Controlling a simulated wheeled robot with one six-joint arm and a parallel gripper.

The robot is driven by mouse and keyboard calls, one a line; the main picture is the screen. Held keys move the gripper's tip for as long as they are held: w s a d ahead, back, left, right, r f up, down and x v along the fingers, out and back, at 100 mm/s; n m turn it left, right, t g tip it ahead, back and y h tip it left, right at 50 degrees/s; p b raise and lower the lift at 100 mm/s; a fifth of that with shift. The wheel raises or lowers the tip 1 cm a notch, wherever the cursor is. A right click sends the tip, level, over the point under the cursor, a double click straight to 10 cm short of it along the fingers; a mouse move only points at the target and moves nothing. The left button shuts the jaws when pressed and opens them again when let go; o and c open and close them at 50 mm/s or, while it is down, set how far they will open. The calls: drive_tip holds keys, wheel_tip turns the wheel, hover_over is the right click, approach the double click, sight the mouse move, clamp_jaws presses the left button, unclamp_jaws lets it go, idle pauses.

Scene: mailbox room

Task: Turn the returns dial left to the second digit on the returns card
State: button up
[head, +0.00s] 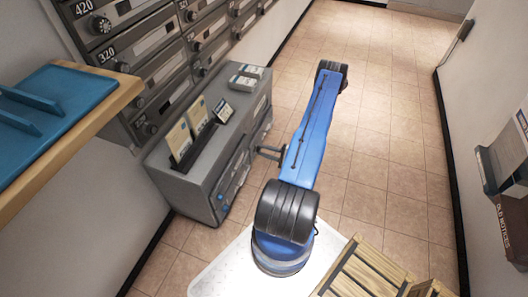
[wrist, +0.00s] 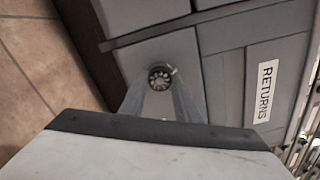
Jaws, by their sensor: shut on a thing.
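The returns dial (wrist: 161,77) is a small dark round knob with pale marks on a grey panel in the wrist view. My gripper (wrist: 160,85) has one finger on each side of it and is shut on the dial. The panel beside it carries a white RETURNS label (wrist: 265,90). In the head view my gripper (head: 268,152) reaches the front of the grey cabinet (head: 200,183), and the dial cannot be made out there. Several cards stand on the cabinet, including a cream card (head: 179,140); their writing is too small to read, so I cannot tell which is the returns card.
Numbered mailboxes (head: 135,50) with dials line the left wall above the cabinet. A wooden shelf with a blue tray (head: 60,95) juts out at left. A wooden crate (head: 365,272) is near the bottom. The tiled floor (head: 385,120) beyond is clear.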

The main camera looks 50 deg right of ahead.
drive_tip(key=o, duration=1)
drive_tip(key=shift+o, duration=0.2)
drive_tip(key=v, duration=1.7)
drive_tip(key=shift+s, duration=0.25)
drive_tip(key=v, duration=1.2)
drive_tip(key=shift+a, duration=0.1)
